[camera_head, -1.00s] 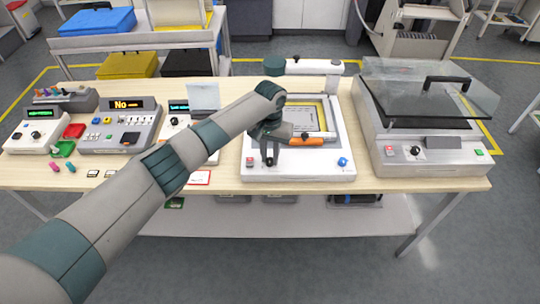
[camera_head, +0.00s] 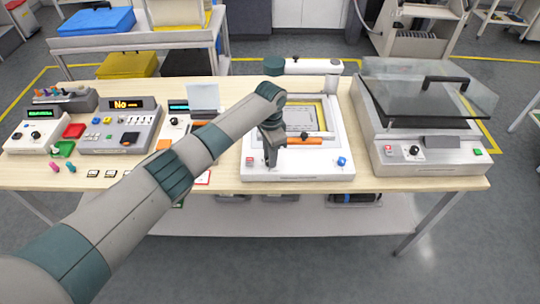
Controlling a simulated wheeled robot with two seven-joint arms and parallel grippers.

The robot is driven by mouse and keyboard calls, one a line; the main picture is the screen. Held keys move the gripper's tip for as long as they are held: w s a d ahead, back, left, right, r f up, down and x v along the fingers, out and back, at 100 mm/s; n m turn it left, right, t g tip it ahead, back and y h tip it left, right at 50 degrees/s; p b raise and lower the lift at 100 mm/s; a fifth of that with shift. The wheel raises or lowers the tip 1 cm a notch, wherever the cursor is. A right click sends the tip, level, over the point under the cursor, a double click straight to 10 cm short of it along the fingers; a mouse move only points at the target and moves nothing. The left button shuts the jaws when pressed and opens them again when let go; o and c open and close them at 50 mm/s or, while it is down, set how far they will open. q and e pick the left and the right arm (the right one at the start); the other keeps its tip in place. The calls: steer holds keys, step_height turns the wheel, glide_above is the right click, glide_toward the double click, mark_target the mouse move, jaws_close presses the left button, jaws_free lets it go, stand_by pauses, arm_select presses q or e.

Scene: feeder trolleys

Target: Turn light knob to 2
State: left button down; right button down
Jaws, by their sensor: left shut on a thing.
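My left gripper (camera_head: 271,162) points down at the front left of the white machine (camera_head: 310,172) in the middle of the table. It is shut on a small dark knob, the light knob, on the machine's front ledge. The fingers hide most of the knob, and its pointer and marks cannot be read. A red button (camera_head: 250,160) is just left of the fingers, and a blue knob (camera_head: 342,161) is at the ledge's right end. My right gripper is not in view.
An orange-handled tool (camera_head: 305,141) lies across the machine behind the ledge, under its white overhead arm (camera_head: 310,67). A machine with a glass lid (camera_head: 430,92) stands to the right. Control boxes (camera_head: 120,128) stand to the left. The table's front edge is close.

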arm_select(q)
steer(key=m, duration=0.2)
steer(key=shift+m, duration=0.4)
steer(key=m, duration=0.3)
steer(key=shift+m+b, duration=0.3)
steer(key=m, duration=0.4)
steer(key=shift+s+m+b, duration=0.1)
steer(key=shift+m+b, duration=0.2)
steer(key=shift+b, duration=0.1)
steer(key=shift+m+b, duration=0.3)
steer(key=shift+m, duration=1.1)
steer(key=shift+r, duration=0.1)
steer(key=c, duration=1.5)
jaws_free()
steer(key=shift+c, duration=0.2)
